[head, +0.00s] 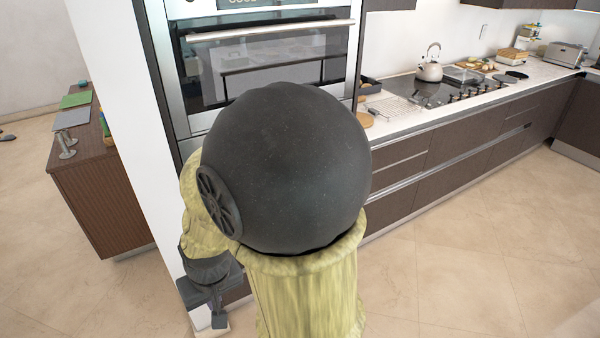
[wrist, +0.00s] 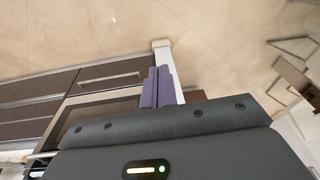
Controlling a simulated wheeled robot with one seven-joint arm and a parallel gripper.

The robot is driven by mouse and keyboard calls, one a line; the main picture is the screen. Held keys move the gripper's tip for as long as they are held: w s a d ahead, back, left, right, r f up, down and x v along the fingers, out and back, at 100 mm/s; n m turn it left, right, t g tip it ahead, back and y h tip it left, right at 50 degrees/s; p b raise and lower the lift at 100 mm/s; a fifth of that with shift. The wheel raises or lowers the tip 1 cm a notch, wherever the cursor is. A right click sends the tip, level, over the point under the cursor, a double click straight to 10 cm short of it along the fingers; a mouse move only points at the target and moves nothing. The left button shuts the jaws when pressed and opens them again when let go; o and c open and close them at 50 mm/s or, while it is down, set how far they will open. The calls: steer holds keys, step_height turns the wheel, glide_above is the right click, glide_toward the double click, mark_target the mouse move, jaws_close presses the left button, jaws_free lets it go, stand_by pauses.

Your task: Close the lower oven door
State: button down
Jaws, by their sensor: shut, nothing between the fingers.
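The upper oven (head: 265,62) stands in a tall cabinet, its glass door and long handle in view. My arm's large dark joint hides most of the area below it, so the lower oven is largely hidden in the head view. In the wrist view a dark panel with a pale frame (wrist: 92,112) looks like part of the lower oven. I cannot tell how far its door is open. My gripper (head: 219,320) is low by the cabinet's left front edge. Its purple fingers (wrist: 157,80) are together and empty, beside the framed panel's edge in the wrist view.
A white wall end (head: 120,100) stands left of the ovens. A brown cabinet (head: 100,200) is further left. A counter with a cooktop (head: 435,90) and drawers runs right. The tiled floor (head: 460,270) is clear at the front right.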

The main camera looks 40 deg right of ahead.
steer(key=w+d+f+m+y+b, duration=0.1)
steer(key=w+d+f+m+y, duration=0.2)
steer(key=m, duration=0.5)
steer(key=w+d+f+m+y, duration=0.1)
steer(key=w+f+m, duration=0.2)
steer(key=w+m, duration=0.35)
steer(key=w+d+f+m+t+y+b, duration=0.1)
steer(key=w+d+m+t, duration=0.2)
steer(key=d+m, duration=0.35)
steer(key=w+d+f+m+t+y, duration=0.1)
steer(key=w+d+m+t, duration=0.25)
steer(key=m, duration=0.65)
steer(key=s+d+r+m+t+h, duration=0.1)
steer(key=d+m+t+h, duration=0.2)
steer(key=d+m, duration=0.9)
steer(key=s+d+r+m+t+h+b, duration=0.1)
steer(key=s+d+r+m+t+h, duration=0.1)
steer(key=d+m+t+h, duration=0.2)
steer(key=d+m+h, duration=0.3)
steer(key=d+m, duration=0.5)
steer(key=d, duration=0.7)
steer(key=shift+s+d, duration=0.2)
steer(key=shift+d, duration=0.15)
steer(key=shift+t, duration=0.25)
